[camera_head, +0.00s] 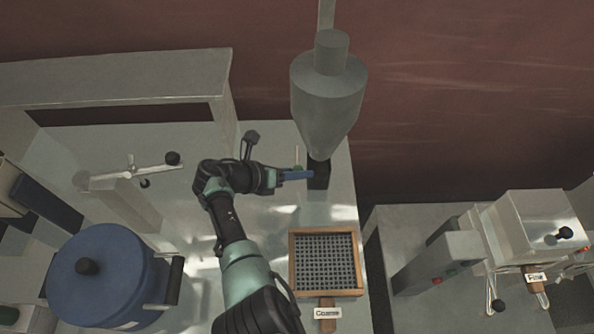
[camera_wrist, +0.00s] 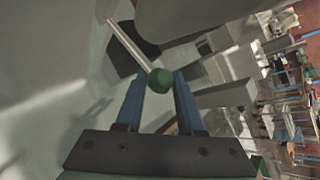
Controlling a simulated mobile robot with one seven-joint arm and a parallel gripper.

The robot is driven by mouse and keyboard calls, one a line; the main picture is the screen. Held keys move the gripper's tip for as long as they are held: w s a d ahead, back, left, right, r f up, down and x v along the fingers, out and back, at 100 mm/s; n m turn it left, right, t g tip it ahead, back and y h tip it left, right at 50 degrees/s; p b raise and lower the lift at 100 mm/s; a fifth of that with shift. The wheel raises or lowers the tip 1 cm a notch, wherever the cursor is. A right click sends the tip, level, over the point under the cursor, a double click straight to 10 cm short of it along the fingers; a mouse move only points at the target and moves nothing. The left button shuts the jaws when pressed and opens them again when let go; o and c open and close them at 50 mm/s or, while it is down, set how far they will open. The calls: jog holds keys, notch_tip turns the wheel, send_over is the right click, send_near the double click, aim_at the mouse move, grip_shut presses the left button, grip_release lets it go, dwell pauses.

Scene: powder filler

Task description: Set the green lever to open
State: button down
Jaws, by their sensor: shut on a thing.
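The green lever is a thin pale rod with a green ball knob (camera_wrist: 160,81), clear in the wrist view. The rod runs from the knob up and left toward a dark block (camera_wrist: 127,58). My gripper (camera_wrist: 160,78) has its two blue fingers on either side of the knob and is shut on it. In the head view my gripper (camera_head: 306,174) reaches right to just below the grey hopper (camera_head: 328,92), beside a black block (camera_head: 319,178). The green knob is hard to make out there.
A wood-framed sieve labelled Coarse (camera_head: 325,262) lies in front of the hopper. A blue lidded pot (camera_head: 110,270) stands at the left. A metal stand with black knobs (camera_head: 125,200) is behind it. A machine with a Fine label (camera_head: 535,225) stands at the right.

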jog(key=shift+w+r, duration=0.45)
jog(key=shift+r, duration=0.15)
jog(key=c, duration=0.5)
grip_release()
jog(key=shift+c, duration=0.2)
jog(key=shift+a, duration=0.1)
jog(key=v, duration=1.2)
jog(key=shift+s+a, duration=0.3)
jog(key=shift+s, duration=0.15)
